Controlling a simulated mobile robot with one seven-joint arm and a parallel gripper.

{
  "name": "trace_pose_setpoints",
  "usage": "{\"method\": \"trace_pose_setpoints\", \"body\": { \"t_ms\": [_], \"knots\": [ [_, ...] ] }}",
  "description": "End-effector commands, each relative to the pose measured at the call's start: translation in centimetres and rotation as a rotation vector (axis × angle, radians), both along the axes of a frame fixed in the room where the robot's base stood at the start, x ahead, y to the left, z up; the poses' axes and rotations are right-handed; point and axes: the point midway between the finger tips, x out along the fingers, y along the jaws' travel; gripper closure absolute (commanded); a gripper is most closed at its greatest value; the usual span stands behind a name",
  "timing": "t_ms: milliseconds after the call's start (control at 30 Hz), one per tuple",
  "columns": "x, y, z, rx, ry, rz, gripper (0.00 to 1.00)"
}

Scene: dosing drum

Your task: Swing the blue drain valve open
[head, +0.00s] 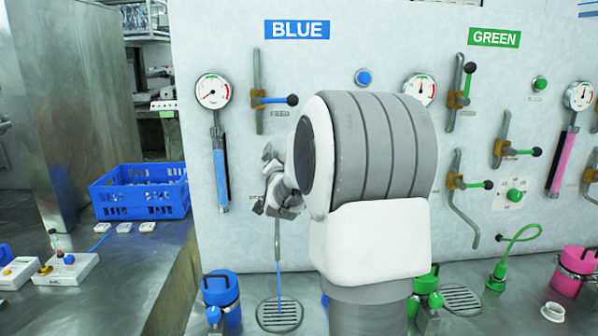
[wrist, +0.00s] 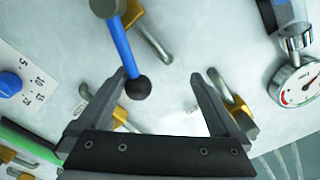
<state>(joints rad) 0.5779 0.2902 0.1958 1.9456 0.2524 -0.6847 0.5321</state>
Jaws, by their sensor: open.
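In the wrist view, a blue lever (wrist: 119,43) with a black ball knob (wrist: 138,88) runs down from a valve at the top edge. It looks like the blue drain valve's handle. My gripper (wrist: 166,73) is open. The knob shows between the fingers, nearer the left one; whether it touches is unclear. In the head view, my gripper (head: 270,172) is at the drain position under the BLUE sign, and my arm hides the handle. The drain spout (head: 277,240) shows below, with a thin blue line (head: 281,285), like a stream, down to the floor grate (head: 279,314).
Above is the blue feed valve (head: 258,98), its handle pointing right. A pressure gauge (head: 212,91) and a blue sight tube (head: 220,172) are to the left. A blue crate (head: 140,191) sits on the left bench. A blue canister (head: 221,296) stands near the grate.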

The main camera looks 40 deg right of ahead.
Motion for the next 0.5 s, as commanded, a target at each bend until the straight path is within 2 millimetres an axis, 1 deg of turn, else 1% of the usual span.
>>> {"method": "trace_pose_setpoints", "body": {
  "t_ms": [100,367,500],
  "knots": [
    [0.4,0.7,0.2,0.0,0.0,0.003,0.0],
    [0.8,1.3,0.3,0.0,-0.001,0.002,0.0],
    [1.3,2.2,0.4,0.0,-0.001,0.004,0.0]
  ]
}}
